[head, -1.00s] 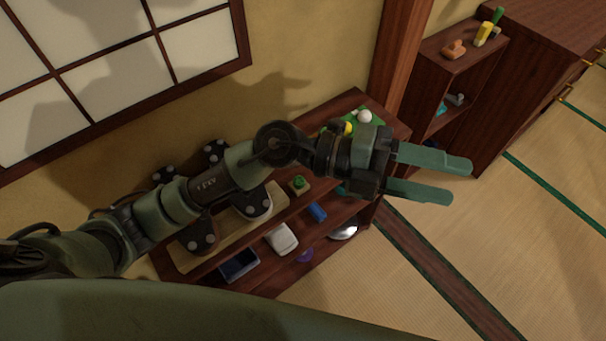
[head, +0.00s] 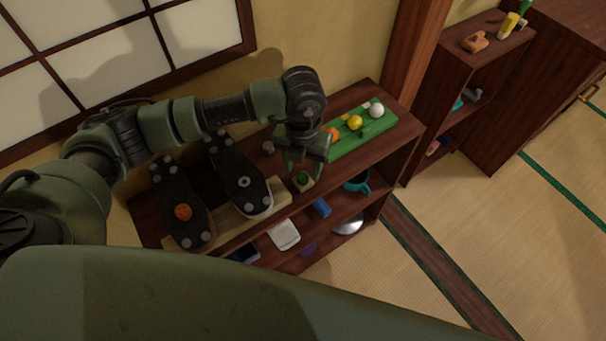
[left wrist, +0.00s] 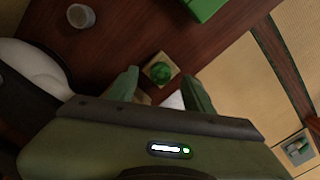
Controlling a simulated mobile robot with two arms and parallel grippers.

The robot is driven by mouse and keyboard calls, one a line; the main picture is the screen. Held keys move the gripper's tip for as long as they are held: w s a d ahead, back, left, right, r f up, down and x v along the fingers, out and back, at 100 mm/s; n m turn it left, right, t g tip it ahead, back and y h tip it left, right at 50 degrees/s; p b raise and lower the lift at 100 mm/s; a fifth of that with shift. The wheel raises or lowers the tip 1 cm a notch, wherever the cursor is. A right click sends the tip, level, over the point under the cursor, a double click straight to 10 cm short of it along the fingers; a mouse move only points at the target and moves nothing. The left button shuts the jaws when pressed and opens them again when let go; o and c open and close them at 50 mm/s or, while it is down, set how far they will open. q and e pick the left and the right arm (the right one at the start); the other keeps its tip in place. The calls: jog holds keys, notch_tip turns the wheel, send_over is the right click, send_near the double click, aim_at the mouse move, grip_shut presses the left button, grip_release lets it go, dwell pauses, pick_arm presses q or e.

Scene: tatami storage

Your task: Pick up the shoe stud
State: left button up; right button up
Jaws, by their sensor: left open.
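A small grey round stud (head: 268,147) stands loose on the shelf top beside the shoes; the left wrist view shows a grey round piece (left wrist: 80,16) at upper left. Two black-soled shoes lie sole up: the left one (head: 178,190) has grey studs and an orange round piece (head: 183,212); the right one (head: 232,165) has grey studs and a bare ring socket (head: 244,182). My left gripper (head: 302,170) is open and empty, pointing down right of the grey stud. In the left wrist view, a green knob on a pale block (left wrist: 160,72) shows between its fingertips (left wrist: 162,89).
The pale block with the green knob (head: 303,180) sits near the shelf's front edge. The lower shelf holds a blue block (head: 321,208), a white item (head: 284,235) and a teal cup (head: 356,184).

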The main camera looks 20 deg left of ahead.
aim_at(304, 175)
pick_arm(q)
jog(key=shift+f, duration=1.15)
grip_shut()
jog(key=shift+r, duration=0.45)
notch_tip(304, 175, up, 19)
jog(key=b, duration=0.1)
jog(key=shift+b, duration=0.4)
